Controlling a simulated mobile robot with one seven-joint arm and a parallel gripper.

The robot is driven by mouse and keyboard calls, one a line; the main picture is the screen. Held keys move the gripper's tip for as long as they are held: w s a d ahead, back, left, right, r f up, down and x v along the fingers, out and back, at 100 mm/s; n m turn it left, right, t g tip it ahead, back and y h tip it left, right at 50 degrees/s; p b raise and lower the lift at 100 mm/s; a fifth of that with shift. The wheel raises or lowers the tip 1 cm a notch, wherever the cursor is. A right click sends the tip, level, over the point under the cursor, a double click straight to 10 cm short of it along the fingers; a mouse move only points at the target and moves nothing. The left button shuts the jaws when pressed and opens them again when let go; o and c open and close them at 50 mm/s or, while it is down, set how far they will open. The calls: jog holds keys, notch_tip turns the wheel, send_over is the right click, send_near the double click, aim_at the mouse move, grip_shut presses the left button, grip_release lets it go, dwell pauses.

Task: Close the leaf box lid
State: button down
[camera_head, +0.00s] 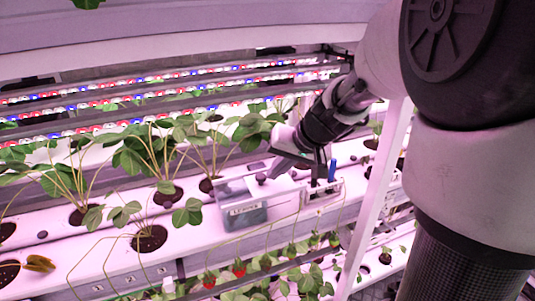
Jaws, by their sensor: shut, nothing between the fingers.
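The leaf box (243,216) is a clear box with a pale label on its front, attached at the front of the white growing rack. Something dark shows inside its lower part. A pale, see-through panel at its top (232,188) seems to be the lid, but its exact angle is hard to tell. My gripper (272,174) reaches in from the upper right and points down and left, over the top of the box. Its fingers are shut with nothing between them. I cannot tell whether they touch the lid.
A small clear holder with a blue item (332,170) stands right of the box. Strawberry plants (150,160) rise from the rack (100,238) to the left. Red berries (239,268) hang below the front. A white post (375,190) stands at the right.

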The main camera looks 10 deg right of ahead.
jog(key=a, duration=0.3)
jog(key=s+a, duration=0.1)
jog(key=a, duration=0.5)
jog(key=shift+s, duration=0.25)
jog(key=shift+d, duration=0.15)
